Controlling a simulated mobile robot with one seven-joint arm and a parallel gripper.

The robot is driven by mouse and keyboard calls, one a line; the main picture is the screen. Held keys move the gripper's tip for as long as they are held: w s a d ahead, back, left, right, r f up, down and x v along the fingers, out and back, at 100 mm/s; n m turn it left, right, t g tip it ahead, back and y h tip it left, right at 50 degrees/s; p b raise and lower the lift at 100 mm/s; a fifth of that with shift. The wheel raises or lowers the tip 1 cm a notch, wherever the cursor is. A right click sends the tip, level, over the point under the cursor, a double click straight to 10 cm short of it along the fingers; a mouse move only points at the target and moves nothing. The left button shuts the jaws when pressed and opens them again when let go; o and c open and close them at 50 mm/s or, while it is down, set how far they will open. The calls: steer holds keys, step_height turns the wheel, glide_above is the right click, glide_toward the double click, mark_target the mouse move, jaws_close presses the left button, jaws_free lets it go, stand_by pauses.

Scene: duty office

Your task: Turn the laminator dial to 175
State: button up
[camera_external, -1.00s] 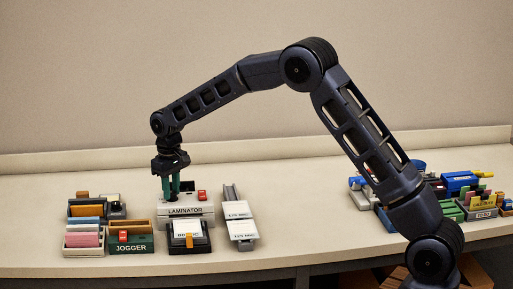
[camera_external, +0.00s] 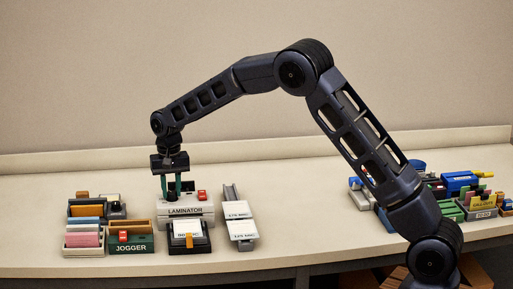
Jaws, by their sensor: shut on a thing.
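The laminator (camera_external: 186,211) is a light grey machine labelled LAMINATOR, standing on the left part of the counter. A small red part (camera_external: 202,195) sits at the right of its top. My gripper (camera_external: 171,192) points straight down on the left of the laminator's top, its green fingers reaching to the top surface. It is shut on the dial, which is mostly hidden between and behind the fingers. The dial's reading cannot be made out in this view.
A black tray with white cards (camera_external: 188,240) stands in front of the laminator. The green JOGGER box (camera_external: 131,243) and several holders are at the left. The counter's middle (camera_external: 300,220) is clear.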

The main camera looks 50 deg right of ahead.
mark_target(172, 192)
stand_by(0.4)
steer(key=o, duration=1)
step_height(172, 192, up, 11)
steer(key=shift+f, duration=0.1)
